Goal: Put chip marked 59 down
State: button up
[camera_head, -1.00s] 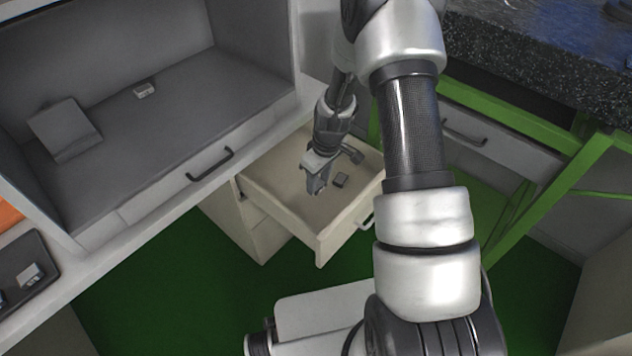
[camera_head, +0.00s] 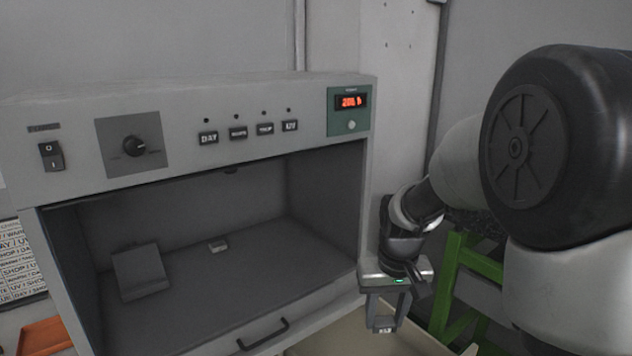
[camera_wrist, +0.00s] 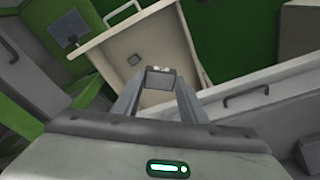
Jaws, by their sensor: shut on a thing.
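My gripper (camera_head: 385,318) is shut on a small grey chip (camera_wrist: 160,80) held between its fingertips. The chip's pale end also shows at the fingertips in the head view (camera_head: 385,329); I cannot read its marking. The gripper points down, to the right of the light booth's opening and above an open cream drawer (camera_wrist: 178,40).
The grey light booth (camera_head: 240,170) has a switch, a knob, several buttons and a red display. A grey slanted block (camera_head: 140,272) stands inside at left; the booth floor (camera_head: 260,270) is otherwise largely clear. A green frame (camera_head: 470,262) stands at right.

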aim_at(384, 322)
jog(key=shift+s+r+m+p, duration=0.15)
jog(key=shift+s+r+p, duration=0.1)
jog(key=shift+r+p, duration=0.25)
jog(key=shift+s+r+m+p, duration=0.15)
jog(key=shift+s+r+p, duration=0.1)
jog(key=shift+r, duration=0.35)
jog(key=r+p, duration=0.1)
jog(key=p, duration=0.2)
jog(key=shift+w+r, duration=0.1)
jog(key=shift+r, duration=0.1)
notch_tip(384, 322, up, 7)
jog(key=s+p, duration=0.2)
jog(key=p, duration=1.3)
jog(key=shift+f, duration=0.1)
